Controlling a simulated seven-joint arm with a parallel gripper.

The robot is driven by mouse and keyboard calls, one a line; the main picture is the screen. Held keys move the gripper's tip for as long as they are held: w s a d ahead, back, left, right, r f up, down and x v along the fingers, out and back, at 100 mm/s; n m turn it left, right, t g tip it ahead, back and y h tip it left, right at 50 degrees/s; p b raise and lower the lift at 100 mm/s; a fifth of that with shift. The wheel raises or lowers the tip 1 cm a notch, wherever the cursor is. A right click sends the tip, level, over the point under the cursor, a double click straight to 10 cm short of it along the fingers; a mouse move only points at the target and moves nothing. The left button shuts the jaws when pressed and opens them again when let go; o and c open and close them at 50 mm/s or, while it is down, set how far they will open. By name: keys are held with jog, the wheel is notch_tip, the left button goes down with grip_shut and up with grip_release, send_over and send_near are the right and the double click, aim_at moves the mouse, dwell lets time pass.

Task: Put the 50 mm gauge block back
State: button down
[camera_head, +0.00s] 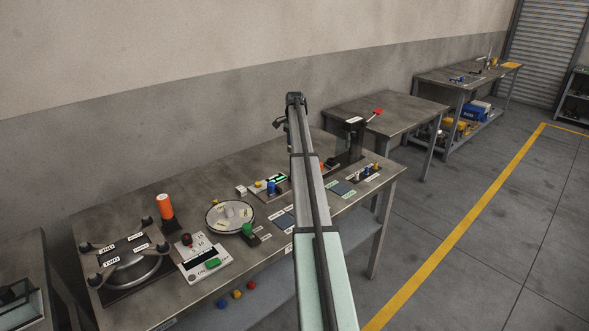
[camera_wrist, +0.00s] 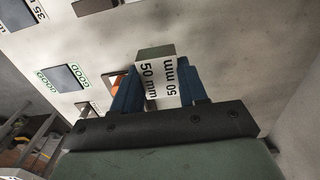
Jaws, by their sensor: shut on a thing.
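The 50 mm gauge block (camera_wrist: 158,90) is a small block with white faces marked "50 mm" and a grey-green end. It is in the wrist view, between the two blue fingers of my gripper (camera_wrist: 160,76). My gripper is shut on it. The grey bench top shows behind the block, and I cannot tell how far apart they are. In the head view my arm covers the middle of the bench, and I cannot make out the block or the fingers there.
Below my arm, the bench (camera_head: 130,214) carries a round dish (camera_head: 230,216), a white device with a green button (camera_head: 206,264), an orange cylinder (camera_head: 165,206) and a plate with several dark knobs (camera_head: 125,275). In the wrist view, a dark pad (camera_wrist: 64,78) lies beside a "GOOD" label.

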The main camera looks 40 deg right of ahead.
jog(key=shift+f, duration=4.7)
jog(key=c, duration=0.6)
grip_release()
jog(key=shift+f, duration=0.15)
notch_tip(320, 180, up, 12)
jog(key=shift+r, duration=0.15)
